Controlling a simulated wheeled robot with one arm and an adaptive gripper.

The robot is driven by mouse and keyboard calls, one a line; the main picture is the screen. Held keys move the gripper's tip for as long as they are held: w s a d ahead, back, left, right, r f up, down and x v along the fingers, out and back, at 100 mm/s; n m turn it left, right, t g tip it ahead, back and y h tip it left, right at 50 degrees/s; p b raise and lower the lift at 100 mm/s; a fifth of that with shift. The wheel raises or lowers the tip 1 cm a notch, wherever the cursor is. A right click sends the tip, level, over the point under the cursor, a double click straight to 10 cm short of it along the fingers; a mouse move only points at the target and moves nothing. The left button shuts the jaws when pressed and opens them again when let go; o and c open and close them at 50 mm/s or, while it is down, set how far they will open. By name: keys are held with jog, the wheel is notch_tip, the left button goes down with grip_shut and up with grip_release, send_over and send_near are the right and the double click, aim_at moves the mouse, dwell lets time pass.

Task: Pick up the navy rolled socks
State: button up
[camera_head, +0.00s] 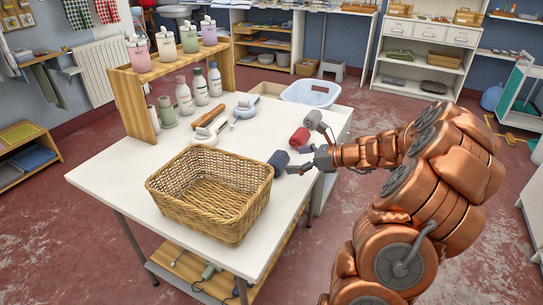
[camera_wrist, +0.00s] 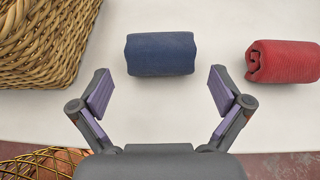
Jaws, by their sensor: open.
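The navy rolled socks (camera_wrist: 161,54) lie on the white table between and just beyond my open fingertips in the wrist view. In the head view the navy roll (camera_head: 279,160) sits right of the wicker basket, close to my gripper (camera_head: 303,161). In the wrist view my gripper (camera_wrist: 160,88) is open and empty, with one purple-padded finger on each side. The roll's whole top and front face show, and neither finger appears to touch it.
A red roll (camera_wrist: 283,62) lies to the right of the navy one. The wicker basket (camera_wrist: 38,42) stands close on the left. Brushes, several bottles and a wooden rack (camera_head: 135,107) occupy the table's back. White tabletop (camera_head: 115,177) is bare at left.

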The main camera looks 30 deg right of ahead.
aim_at(275, 161)
jog(key=shift+b+x, duration=0.35)
jog(key=shift+x, duration=3.4)
jog(key=shift+r, duration=0.1)
jog(key=shift+c, duration=0.2)
jog(key=shift+d, duration=0.1)
jog(key=c, duration=0.8)
